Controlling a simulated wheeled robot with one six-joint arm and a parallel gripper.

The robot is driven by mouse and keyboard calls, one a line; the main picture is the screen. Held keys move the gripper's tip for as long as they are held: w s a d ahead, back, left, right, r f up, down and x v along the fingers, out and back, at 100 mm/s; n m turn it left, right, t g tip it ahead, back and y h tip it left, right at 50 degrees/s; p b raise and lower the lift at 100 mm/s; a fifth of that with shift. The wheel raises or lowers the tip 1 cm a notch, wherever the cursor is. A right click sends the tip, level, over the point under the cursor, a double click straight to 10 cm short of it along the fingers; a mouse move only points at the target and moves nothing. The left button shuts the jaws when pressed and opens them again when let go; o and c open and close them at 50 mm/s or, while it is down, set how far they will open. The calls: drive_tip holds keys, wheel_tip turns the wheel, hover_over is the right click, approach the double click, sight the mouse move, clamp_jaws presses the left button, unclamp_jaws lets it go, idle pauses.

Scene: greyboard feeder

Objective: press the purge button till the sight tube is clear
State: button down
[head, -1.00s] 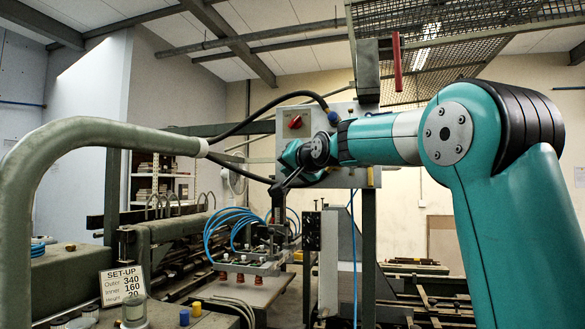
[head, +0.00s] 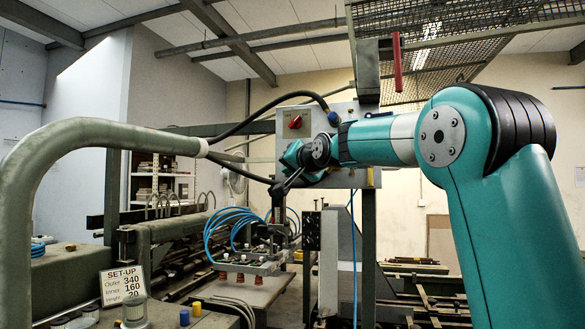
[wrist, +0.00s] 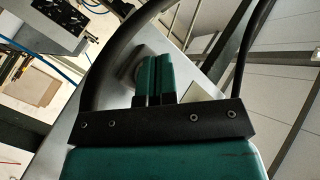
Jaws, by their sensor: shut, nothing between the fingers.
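The box carries a red switch (head: 295,121). I cannot make out a sight tube or its contents with certainty.
A black hose (head: 262,113) loops close around the gripper, and a thick green pipe (head: 100,134) crosses the left. Blue hoses (head: 228,222) hang over a suction-cup frame below. A SET-UP sign (head: 123,284) and a blue knob (head: 184,317) are at lower left.

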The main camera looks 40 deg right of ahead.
drive_tip(key=shift+w+d, duration=0.3)
drive_tip(key=shift+d, duration=0.05)
idle(0.5)
idle(0.3)
drive_tip(key=shift+s+a+b, duration=0.4)
drive_tip(key=shift+s+a, duration=0.15)
drive_tip(key=shift+a, duration=0.1)
drive_tip(key=shift+a, duration=0.1)
drive_tip(key=shift+s+a+b, duration=0.7)
drive_tip(key=shift+s+a, duration=0.1)
drive_tip(key=shift+a, duration=0.15)
drive_tip(key=shift+s+a+b, duration=0.7)
drive_tip(key=shift+s+a, duration=0.05)
drive_tip(key=shift+a, duration=0.2)
